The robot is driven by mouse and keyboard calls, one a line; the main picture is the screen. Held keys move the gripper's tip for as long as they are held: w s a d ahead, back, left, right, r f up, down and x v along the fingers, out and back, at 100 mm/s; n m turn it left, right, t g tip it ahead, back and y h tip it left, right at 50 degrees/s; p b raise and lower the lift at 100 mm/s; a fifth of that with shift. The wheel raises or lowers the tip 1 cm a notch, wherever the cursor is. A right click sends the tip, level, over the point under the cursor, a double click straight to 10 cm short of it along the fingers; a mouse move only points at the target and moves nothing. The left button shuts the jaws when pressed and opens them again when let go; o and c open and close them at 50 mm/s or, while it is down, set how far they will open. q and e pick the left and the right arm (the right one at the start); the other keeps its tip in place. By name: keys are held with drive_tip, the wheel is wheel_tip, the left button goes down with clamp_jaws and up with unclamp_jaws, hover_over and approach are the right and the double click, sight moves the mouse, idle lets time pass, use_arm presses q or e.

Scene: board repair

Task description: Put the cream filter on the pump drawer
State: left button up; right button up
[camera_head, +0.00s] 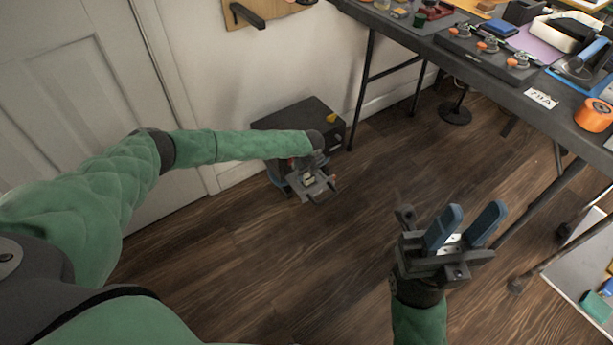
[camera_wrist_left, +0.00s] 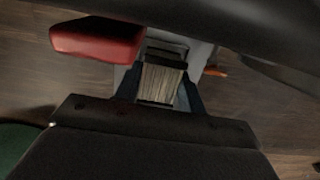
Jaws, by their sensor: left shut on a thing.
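The cream filter (camera_wrist_left: 160,83), a small pleated block, sits between the dark blue fingers of my left gripper (camera_wrist_left: 160,92) in the left wrist view. My left gripper (camera_head: 308,178) is shut on it, low beside a dark box on the floor. A grey part (camera_wrist_left: 198,52), which may be the pump or its drawer, lies behind the filter; I cannot tell whether they touch. A grey, tray-like part (camera_head: 318,190) shows by the gripper in the head view, where the filter is not clear. My right gripper (camera_head: 475,210) is open and empty.
The dark box (camera_head: 298,116) stands against the wall. A red part (camera_wrist_left: 97,40) and an orange bit (camera_wrist_left: 216,70) are close to my left gripper. A workbench (camera_head: 463,66) with tools stands at the right, its legs reaching the floor. The wooden floor (camera_head: 240,270) is mostly clear.

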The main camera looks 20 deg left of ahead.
use_arm(q)
drive_tip(key=shift+f, duration=0.15)
drive_tip(key=shift+f, duration=0.1)
drive_tip(key=shift+f, duration=0.1)
drive_tip(key=o, duration=1)
drive_tip(key=shift+c, duration=0.2)
